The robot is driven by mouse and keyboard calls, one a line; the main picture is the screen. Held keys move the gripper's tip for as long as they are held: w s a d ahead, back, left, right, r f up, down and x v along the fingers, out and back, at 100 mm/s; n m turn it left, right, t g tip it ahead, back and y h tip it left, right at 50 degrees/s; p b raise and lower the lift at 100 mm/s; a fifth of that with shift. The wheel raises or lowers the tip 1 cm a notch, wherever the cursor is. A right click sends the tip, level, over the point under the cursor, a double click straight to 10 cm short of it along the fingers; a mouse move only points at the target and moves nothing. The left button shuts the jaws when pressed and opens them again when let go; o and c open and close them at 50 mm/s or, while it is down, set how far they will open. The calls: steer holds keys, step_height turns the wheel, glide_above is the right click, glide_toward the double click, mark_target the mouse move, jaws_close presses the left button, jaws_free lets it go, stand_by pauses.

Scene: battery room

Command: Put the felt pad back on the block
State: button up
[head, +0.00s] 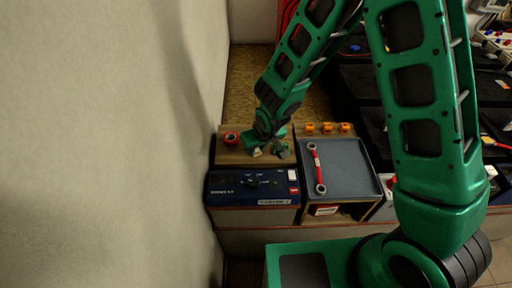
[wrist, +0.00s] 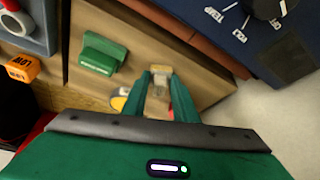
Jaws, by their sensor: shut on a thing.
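My gripper (wrist: 166,88) is shut on a small beige piece (wrist: 160,71), which looks like the felt pad. In the head view my gripper (head: 263,147) is over the wooden top left of the grey tray, and the beige piece (head: 257,153) shows at its tips. A green block (wrist: 100,55) with a pale label on its side lies on the wood, to the left of my fingers in the wrist view and apart from them. In the head view the block (head: 282,151) is just right of my gripper, partly in shadow. I cannot tell the gap under the held piece.
A grey tray (head: 362,174) with a red-handled wrench (head: 317,168) is at right. Several orange tags (head: 327,127) stand behind it. A dark blue panel box (head: 232,188) is in front. A red ring-like item (head: 231,138) is at left, near the wall.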

steer(key=shift+f, duration=0.15)
steer(key=o, duration=0.9)
steer(key=v, duration=1.2)
